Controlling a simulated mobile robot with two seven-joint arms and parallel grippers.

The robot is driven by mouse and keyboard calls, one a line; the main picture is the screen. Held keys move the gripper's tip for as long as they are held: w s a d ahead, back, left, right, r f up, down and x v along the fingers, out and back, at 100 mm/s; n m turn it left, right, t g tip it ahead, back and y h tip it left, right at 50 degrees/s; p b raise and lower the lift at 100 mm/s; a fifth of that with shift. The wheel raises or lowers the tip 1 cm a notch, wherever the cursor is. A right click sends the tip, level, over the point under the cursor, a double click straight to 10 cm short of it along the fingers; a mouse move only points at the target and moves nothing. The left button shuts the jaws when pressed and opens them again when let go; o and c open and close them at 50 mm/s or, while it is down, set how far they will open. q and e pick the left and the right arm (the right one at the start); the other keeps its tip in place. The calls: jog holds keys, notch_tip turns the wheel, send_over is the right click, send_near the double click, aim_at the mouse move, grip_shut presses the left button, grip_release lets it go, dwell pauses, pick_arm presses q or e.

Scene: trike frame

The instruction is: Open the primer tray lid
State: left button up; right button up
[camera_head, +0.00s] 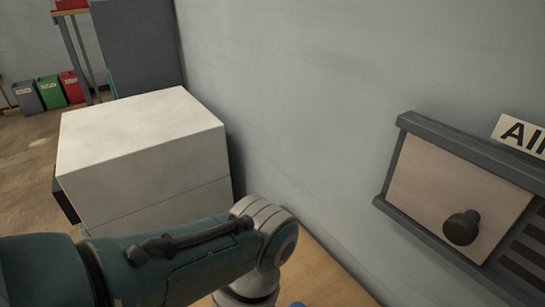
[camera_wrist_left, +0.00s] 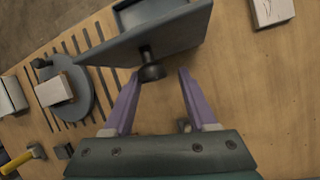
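A grey tray-like piece (camera_wrist_left: 150,30) with a flat panel shows at the top of the left wrist view, and I take it for the primer tray with its lid. A dark round knob (camera_wrist_left: 150,70) sticks out from the panel towards me. My left gripper (camera_wrist_left: 158,74) is open, its two purple fingers spread, with the knob between the tips. Gaps show on both sides, and no grip is visible. In the head view my left arm reaches in from the left, but its gripper and the tray are out of sight. My right gripper is in neither view.
On the wooden bench (camera_wrist_left: 240,100) lie a slotted area with a grey disc (camera_wrist_left: 78,98), pale blocks and a yellow hammer (camera_wrist_left: 22,158). A white cabinet (camera_head: 140,150) stands by the wall. A wall panel with a knob (camera_head: 461,228) is at right.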

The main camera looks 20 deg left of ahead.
pick_arm(q)
jog(key=shift+o, duration=0.5)
jog(key=shift+d, duration=0.1)
jog(key=shift+r, duration=0.1)
jog(key=p+v, duration=0.3)
jog(key=v, duration=0.6)
jog(key=shift+r, duration=0.4)
jog(key=shift+w, duration=0.1)
